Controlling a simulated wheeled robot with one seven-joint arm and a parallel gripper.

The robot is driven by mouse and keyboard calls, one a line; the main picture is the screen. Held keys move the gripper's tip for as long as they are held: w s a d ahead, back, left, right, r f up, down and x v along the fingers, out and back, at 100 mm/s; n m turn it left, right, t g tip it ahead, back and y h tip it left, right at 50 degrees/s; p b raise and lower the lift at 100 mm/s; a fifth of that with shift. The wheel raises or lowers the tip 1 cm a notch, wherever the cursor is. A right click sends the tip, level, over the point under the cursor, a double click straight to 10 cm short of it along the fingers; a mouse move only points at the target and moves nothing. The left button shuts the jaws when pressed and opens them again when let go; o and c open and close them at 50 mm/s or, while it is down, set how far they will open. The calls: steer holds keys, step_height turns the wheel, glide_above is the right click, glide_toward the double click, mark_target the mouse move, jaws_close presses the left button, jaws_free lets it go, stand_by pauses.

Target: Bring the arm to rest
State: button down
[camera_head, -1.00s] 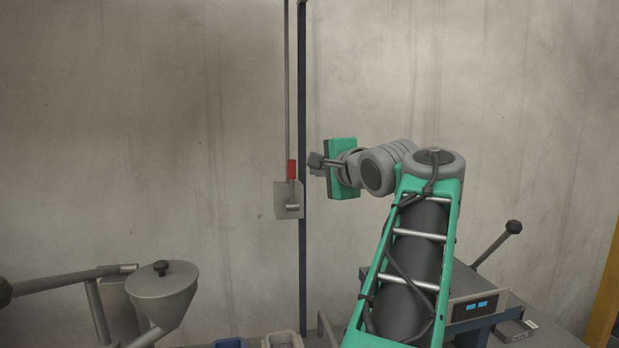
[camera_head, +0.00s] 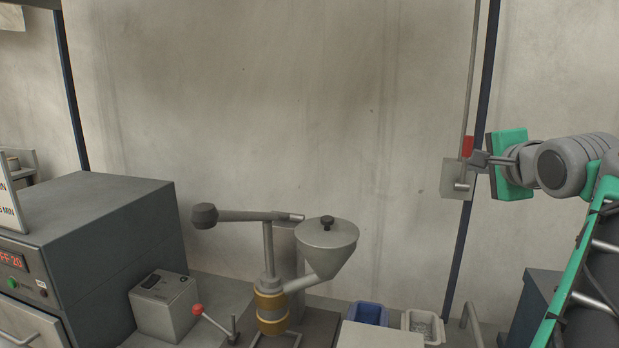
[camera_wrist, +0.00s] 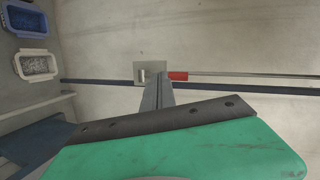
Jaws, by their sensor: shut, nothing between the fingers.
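My gripper (camera_head: 481,158) is at the right in the head view, at the end of my green and grey arm. Its fingers are shut with nothing between them. They point left, level with a grey wall box (camera_head: 457,180) that has a red-sleeved lever (camera_head: 468,147). In the wrist view the shut fingers (camera_wrist: 157,84) reach toward the same box (camera_wrist: 149,72), with the red sleeve (camera_wrist: 177,76) to its right. I cannot tell for certain whether the fingertips touch the box.
A hopper machine (camera_head: 328,236) with a long handle stands on the bench. A dark oven-like unit (camera_head: 120,215) and a small grey box (camera_head: 165,304) are at the left. A blue bin (camera_head: 368,314) and a pale bin (camera_head: 424,325) sit below the wall box. A dark post (camera_head: 472,210) runs up the wall.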

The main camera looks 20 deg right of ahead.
steer(key=w+a+f+n+g+y, duration=0.2)
steer(key=w+a+f+n, duration=0.25)
steer(key=a+f, duration=0.5)
steer(key=s+a+f+n+g+y, duration=0.1)
steer(key=s+a+f+n, duration=0.1)
steer(key=a+f, duration=0.4)
steer(key=s+a+f+n+g+y, duration=0.1)
steer(key=s+a+f+n+g, duration=0.1)
steer(key=a+f+n, duration=0.3)
steer(key=s+a+f+n+g, duration=0.2)
steer(key=a+f+n, duration=0.1)
steer(key=a+f, duration=0.6)
steer(key=shift+s+a+f+n+y, duration=0.2)
steer(key=shift+s+f+n+y, duration=0.05)
steer(key=shift+f+y, duration=0.15)
steer(key=s+a+f+n+g, duration=0.3)
steer(key=s+a+f+n, duration=0.2)
steer(key=s+f, duration=0.3)
steer(key=shift+s+f, duration=0.4)
steer(key=shift+f, duration=0.05)
